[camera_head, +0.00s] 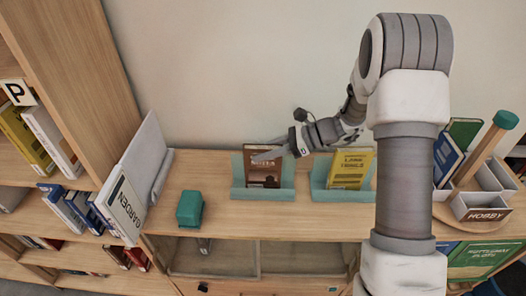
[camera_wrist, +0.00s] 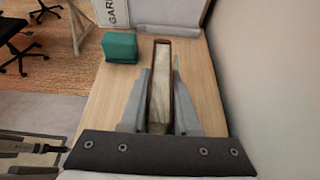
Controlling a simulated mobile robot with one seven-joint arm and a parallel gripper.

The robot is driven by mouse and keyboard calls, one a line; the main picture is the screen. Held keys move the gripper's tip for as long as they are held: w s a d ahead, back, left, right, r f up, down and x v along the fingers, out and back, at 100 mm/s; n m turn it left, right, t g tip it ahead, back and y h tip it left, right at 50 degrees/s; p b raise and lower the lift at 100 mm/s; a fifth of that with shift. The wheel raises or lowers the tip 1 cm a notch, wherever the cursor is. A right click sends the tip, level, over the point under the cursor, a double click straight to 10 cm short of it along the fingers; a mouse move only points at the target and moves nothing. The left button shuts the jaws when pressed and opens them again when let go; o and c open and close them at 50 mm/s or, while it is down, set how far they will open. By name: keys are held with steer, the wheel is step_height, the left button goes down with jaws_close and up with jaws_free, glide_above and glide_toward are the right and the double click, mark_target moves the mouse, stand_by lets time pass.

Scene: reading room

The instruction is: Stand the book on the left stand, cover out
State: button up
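A brown book (camera_head: 263,178) stands on the left teal stand (camera_head: 237,188), its titled cover facing the head camera. In the wrist view, I look along the edge of this book (camera_wrist: 160,88), with pale pages between dark brown covers. My gripper (camera_head: 268,150) is at the top of the book, with one finger in front and one behind. In the wrist view, the fingers (camera_wrist: 161,75) lie on either side of it, with what look like narrow gaps near the tips. One finger hides part of the cover's top. The stand's contact with the book's base is partly hidden.
A second teal stand (camera_head: 322,190) to the right holds a yellow book (camera_head: 350,168). A green block (camera_head: 190,208) lies on the shelf top to the left, near a white GARDEN panel (camera_head: 123,207). The wall is close behind.

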steer(key=o, duration=0.4)
